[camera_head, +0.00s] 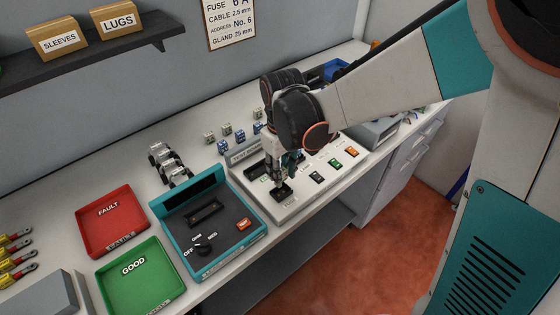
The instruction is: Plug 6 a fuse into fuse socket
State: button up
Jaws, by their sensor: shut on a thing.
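My gripper (280,181) reaches down over the front left part of the light grey test board (262,208). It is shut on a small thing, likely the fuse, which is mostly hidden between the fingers. A black block (284,194), which looks like the fuse socket, sits right under the fingertips, with a small label in front of it. I cannot tell whether the held piece touches the socket or is inside it. My wrist hides part of the board behind.
A teal tester (208,222) with a dial stands left of the board. Red FAULT tray (110,232) and green GOOD tray (140,292) lie farther left. Several small grey and blue blocks (239,136) stand behind the board. A wall sign (230,20) reads fuse 6 A.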

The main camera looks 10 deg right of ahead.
jog(key=b, duration=0.3)
send_over(281, 194)
jog(key=shift+f, duration=2.25)
jog(key=shift+f+b, duration=0.85)
jog(key=shift+b, duration=0.05)
dwell(0.8)
jog(key=shift+s+f, duration=0.1)
jog(key=shift+f, duration=0.1)
dwell(0.4)
jog(key=o, duration=0.9)
jog(key=shift+o, duration=0.3)
jog(key=shift+f, duration=0.1)
jog(key=shift+o, duration=0.6)
